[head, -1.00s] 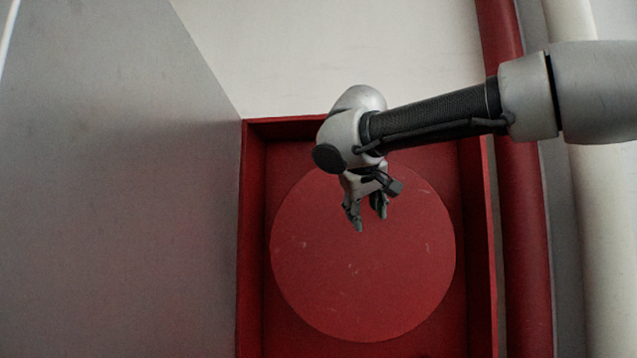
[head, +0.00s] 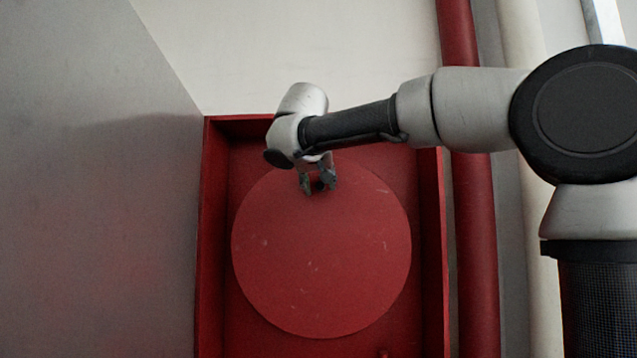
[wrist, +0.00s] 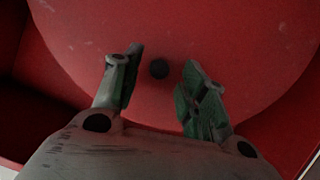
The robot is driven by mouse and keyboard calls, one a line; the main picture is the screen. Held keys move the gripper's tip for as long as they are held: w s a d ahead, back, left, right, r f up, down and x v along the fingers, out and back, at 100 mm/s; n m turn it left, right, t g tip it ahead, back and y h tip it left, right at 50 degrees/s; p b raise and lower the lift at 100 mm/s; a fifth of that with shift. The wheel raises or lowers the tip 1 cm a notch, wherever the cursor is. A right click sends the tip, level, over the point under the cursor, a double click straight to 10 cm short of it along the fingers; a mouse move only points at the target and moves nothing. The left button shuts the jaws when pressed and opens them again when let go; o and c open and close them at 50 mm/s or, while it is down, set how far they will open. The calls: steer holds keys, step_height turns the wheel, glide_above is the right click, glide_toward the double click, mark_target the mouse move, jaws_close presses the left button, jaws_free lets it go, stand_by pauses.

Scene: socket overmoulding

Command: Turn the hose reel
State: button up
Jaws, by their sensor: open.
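The hose reel (head: 320,260) is a large red disc inside a red open cabinet. In the wrist view the disc (wrist: 215,40) fills most of the picture. A small dark round knob or spot (wrist: 159,68) shows on it, in line with the gap between my fingers. My gripper (head: 318,190) is at the upper part of the disc in the head view, its fingers apart and empty. In the wrist view the open gripper (wrist: 160,85) has one finger on each side of the dark spot. I cannot tell whether the fingers touch the disc.
The red cabinet (head: 212,260) surrounds the disc with raised side walls. A grey panel (head: 90,220), perhaps its open door, stands at the left. A red pipe (head: 474,240) and a pale pipe (head: 535,120) run vertically to the right. The wall above is bare.

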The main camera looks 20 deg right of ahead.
mark_target(275, 212)
steer(key=shift+w+d+f, duration=0.2)
steer(key=shift+w, duration=0.2)
jaws_close()
steer(key=shift+w+a+n+h, duration=0.3)
steer(key=shift+a+n+h, duration=0.1)
steer(key=shift+a, duration=0.4)
steer(key=a+n, duration=0.1)
steer(key=w+a+f+n+h, duration=0.1)
steer(key=a, duration=0.1)
steer(key=a+n, duration=0.1)
steer(key=a, duration=0.1)
steer(key=shift+w+a+f+h, duration=0.15)
steer(key=shift+w+f+h, duration=0.2)
steer(key=shift+f+h, duration=0.05)
steer(key=a+f+n+h, duration=0.1)
steer(key=a, duration=0.1)
steer(key=w+a+f+n, duration=0.1)
steer(key=a+f, duration=0.1)
steer(key=shift+w+f+n+h, duration=0.1)
steer(key=shift+w+n+h, duration=0.05)
steer(key=shift+n+h, duration=0.25)
steer(key=shift+w+a+f+n+h, duration=0.2)
steer(key=shift+a+f+n+h, duration=0.2)
steer(key=shift+a+f+n, duration=0.4)
